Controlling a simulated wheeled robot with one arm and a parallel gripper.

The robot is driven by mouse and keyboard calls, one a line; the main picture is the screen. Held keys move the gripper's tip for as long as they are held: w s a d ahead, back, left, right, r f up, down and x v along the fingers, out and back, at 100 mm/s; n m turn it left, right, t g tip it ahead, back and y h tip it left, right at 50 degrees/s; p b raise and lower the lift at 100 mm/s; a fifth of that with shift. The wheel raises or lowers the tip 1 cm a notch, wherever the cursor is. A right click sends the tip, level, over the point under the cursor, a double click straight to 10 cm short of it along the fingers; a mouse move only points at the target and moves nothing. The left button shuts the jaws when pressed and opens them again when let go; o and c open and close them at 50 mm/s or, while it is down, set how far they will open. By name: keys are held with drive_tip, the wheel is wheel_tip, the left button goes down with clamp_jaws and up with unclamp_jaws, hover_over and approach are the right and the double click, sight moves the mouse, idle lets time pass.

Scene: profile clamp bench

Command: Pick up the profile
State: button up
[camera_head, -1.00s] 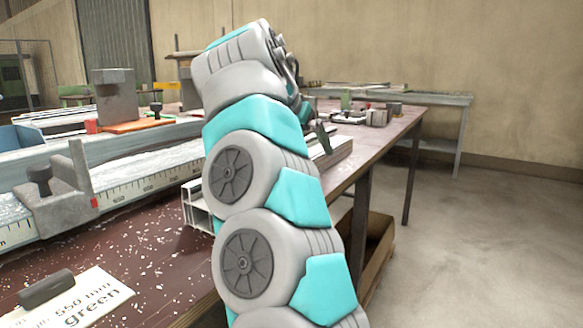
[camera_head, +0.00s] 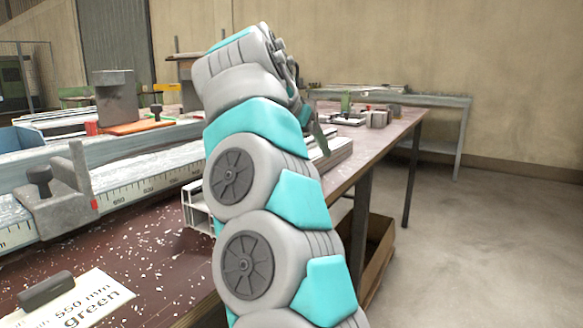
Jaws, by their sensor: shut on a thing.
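The pale profile (camera_head: 196,208) lies along the bench, with its hollow, chambered near end showing left of my arm. Its middle is hidden behind my arm, and pale lengths (camera_head: 332,153) show again on the right side of the arm. My gripper (camera_head: 319,143) is mostly hidden behind my wrist; a dark green finger points down at the pale lengths. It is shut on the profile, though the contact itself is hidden. I cannot tell whether the profile is clear of the bench.
A metal rail with a scale (camera_head: 150,182) and a grey stop (camera_head: 55,195) run along the left. A wooden crate (camera_head: 378,245) is under the bench. The floor at right is free.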

clamp_jaws()
drive_tip(key=shift+r, duration=0.15)
